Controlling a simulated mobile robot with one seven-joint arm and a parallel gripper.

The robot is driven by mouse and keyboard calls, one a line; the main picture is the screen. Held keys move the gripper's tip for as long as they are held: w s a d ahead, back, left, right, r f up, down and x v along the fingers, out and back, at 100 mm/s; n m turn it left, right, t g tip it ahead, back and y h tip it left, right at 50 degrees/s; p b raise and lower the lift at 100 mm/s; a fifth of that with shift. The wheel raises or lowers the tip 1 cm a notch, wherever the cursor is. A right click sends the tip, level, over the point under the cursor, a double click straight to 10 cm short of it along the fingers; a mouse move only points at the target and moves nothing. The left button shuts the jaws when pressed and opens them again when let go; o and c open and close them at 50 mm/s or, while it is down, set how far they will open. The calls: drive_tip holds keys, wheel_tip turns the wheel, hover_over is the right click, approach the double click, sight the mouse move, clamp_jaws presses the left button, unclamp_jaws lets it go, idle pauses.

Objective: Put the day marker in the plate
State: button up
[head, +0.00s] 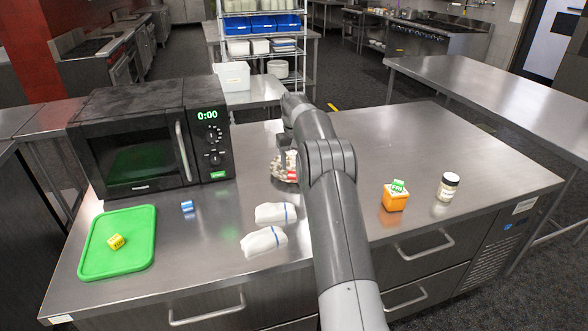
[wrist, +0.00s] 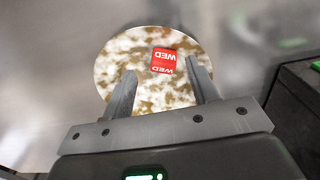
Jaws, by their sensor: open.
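A red day marker (wrist: 164,57) reading WED lies on a round, brown-and-white speckled plate (wrist: 116,58) in the wrist view. In the head view a bit of the red marker (head: 292,174) and the plate's left part (head: 279,170) show beside my arm, which hides the rest. My gripper (wrist: 161,69) is open over the plate, its fingers spread to either side just short of the marker. Nothing is held between them.
A black microwave (head: 150,137) stands left. A yellow marker (head: 116,241) sits on a green board (head: 140,258); a blue marker (head: 187,206) lies nearby. Two white bundles (head: 268,241) lie front centre. An orange block (head: 396,201) with a green FRI marker (head: 398,186) and a jar (head: 447,187) stand right.

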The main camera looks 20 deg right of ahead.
wheel_tip(320, 180, up, 8)
wheel_tip(320, 180, up, 7)
hover_over(294, 175)
drive_tip(key=s+a, duration=0.2)
drive_tip(key=s, duration=0.1)
drive_tip(key=s+a+r+t, duration=0.1)
drive_tip(key=s+a+r, duration=0.1)
drive_tip(key=s+r, duration=0.35)
drive_tip(key=s+a+r+t, duration=0.1)
drive_tip(key=s+a+r, duration=0.1)
drive_tip(key=s, duration=0.6)
drive_tip(key=s+a+r+t, duration=0.1)
drive_tip(key=s+a+r, duration=0.15)
drive_tip(key=s, duration=0.35)
drive_tip(key=s+a+f+t, duration=0.1)
drive_tip(key=s+f, duration=0.2)
drive_tip(key=s, duration=0.6)
drive_tip(key=s+a+f, duration=0.1)
drive_tip(key=s+f, duration=0.3)
drive_tip(key=s, duration=0.6)
drive_tip(key=s+a+f+t, duration=0.1)
drive_tip(key=s+a+f, duration=0.1)
drive_tip(key=s, duration=0.7)
drive_tip(key=shift+s+f+t, duration=0.3)
drive_tip(key=shift+f, duration=0.4)
